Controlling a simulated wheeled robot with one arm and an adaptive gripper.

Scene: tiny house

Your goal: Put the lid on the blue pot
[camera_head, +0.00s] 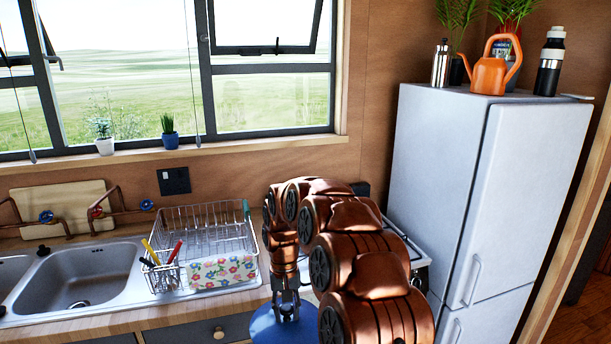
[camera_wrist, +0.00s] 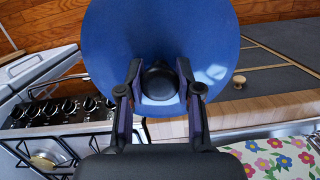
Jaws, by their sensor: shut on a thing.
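A round blue lid (camera_wrist: 115,50) with a black knob (camera_wrist: 158,82) fills the upper middle of the wrist view. My gripper (camera_wrist: 160,74) is shut on the knob, one finger on each side. In the head view the lid (camera_head: 268,328) shows at the bottom edge below my gripper (camera_head: 287,310), partly cut off and partly hidden by my arm. The lid is held out around the counter's front edge. The blue pot is not visible in either view.
A stove (camera_wrist: 62,108) with several black knobs lies left of the lid in the wrist view. The sink (camera_head: 85,275) and a dish rack (camera_head: 205,235) with a flowered cloth (camera_head: 222,270) are left of my arm. A white fridge (camera_head: 435,170) stands right.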

